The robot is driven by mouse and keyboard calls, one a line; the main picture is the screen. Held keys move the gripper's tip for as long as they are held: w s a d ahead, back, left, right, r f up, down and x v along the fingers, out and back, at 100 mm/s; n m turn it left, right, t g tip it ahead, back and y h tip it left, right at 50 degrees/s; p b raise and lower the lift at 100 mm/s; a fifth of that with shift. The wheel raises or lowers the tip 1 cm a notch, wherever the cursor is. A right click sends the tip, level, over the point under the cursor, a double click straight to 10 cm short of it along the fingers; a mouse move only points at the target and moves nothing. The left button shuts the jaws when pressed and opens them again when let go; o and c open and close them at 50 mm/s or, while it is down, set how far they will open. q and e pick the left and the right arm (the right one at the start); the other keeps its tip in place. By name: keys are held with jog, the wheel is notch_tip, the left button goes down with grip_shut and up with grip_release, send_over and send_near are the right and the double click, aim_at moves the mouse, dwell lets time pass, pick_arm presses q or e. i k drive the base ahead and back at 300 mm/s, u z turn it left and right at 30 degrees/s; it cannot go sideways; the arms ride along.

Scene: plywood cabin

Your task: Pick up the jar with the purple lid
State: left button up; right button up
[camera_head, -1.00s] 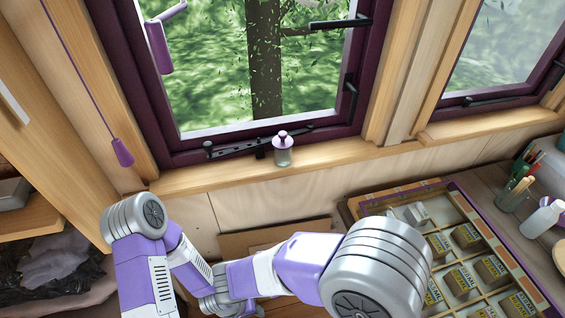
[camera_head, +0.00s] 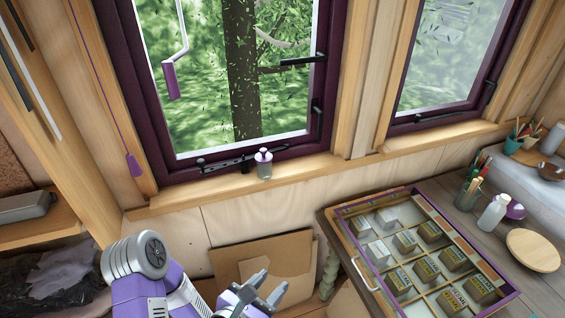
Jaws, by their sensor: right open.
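A black window stay (camera_head: 230,163) lies just left of the jar. A divided tray (camera_head: 342,238) of small boxes is on the workbench at right, beside a white bottle (camera_head: 493,213) and a pencil cup (camera_head: 467,195). Cardboard sheets (camera_head: 232,262) lean under the sill.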

aim_at(264, 158)
jog(key=z, duration=0.4)
jog(key=i, duration=0.8)
jog(key=u, duration=0.45)
jog(key=i, duration=0.7)
jog(key=u, duration=0.65)
